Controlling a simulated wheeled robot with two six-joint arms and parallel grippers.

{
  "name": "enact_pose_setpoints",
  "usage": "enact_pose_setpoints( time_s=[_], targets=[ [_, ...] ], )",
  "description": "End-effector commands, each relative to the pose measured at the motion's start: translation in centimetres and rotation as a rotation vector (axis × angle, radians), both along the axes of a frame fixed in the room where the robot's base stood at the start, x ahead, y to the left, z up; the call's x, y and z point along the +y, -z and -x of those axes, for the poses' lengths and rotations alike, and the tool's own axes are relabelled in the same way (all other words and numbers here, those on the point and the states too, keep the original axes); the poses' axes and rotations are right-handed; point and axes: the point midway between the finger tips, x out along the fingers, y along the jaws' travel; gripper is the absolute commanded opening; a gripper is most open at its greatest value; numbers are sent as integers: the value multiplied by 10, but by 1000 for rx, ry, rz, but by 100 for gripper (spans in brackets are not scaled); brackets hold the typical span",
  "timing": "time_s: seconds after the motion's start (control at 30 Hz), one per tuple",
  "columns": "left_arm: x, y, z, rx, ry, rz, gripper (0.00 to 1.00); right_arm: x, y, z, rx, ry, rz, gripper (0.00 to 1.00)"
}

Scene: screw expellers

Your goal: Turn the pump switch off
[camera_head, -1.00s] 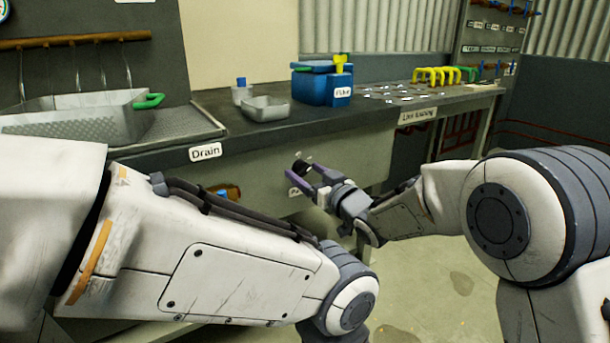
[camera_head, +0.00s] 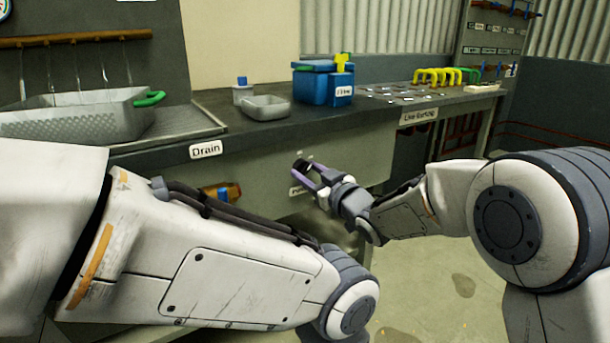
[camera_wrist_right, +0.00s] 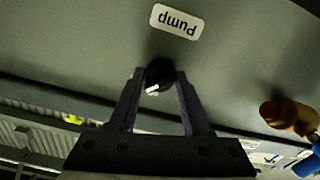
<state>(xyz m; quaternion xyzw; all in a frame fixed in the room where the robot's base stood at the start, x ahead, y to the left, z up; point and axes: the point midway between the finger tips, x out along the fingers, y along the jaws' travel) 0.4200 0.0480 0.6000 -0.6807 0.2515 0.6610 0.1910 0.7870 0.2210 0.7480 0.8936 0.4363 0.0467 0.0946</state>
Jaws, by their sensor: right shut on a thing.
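The pump switch is a black round knob with a white pointer mark (camera_wrist_right: 157,77) on the grey front panel under the counter. It also shows as a small dark knob in the head view (camera_head: 300,163). A white "Pump" label (camera_wrist_right: 176,19) is beside it, upside down in the wrist view. My right gripper (camera_wrist_right: 158,82) has its two purple-grey fingers on either side of the knob, shut on it. In the head view my right gripper (camera_head: 305,172) reaches the panel from the right. My left arm crosses the foreground; its gripper is out of view.
An orange-brown fitting with a blue part (camera_head: 222,193) is on the panel left of the switch, below the "Drain" label (camera_head: 206,149). On the counter are a blue box (camera_head: 322,88), a metal tray (camera_head: 265,107) and a perforated basin (camera_head: 85,120).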

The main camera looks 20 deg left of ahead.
Motion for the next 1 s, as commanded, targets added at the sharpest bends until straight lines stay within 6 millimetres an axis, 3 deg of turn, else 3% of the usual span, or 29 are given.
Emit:
enact_pose_setpoints(
  time_s=[0.6,1.0],
  targets=[
    [0,40,0,0,0,0,47,-2,4,-2,-443,3,350,0],
    [0,57,0,0,0,0,47,-2,2,-2,-622,4,493,0]
  ],
)
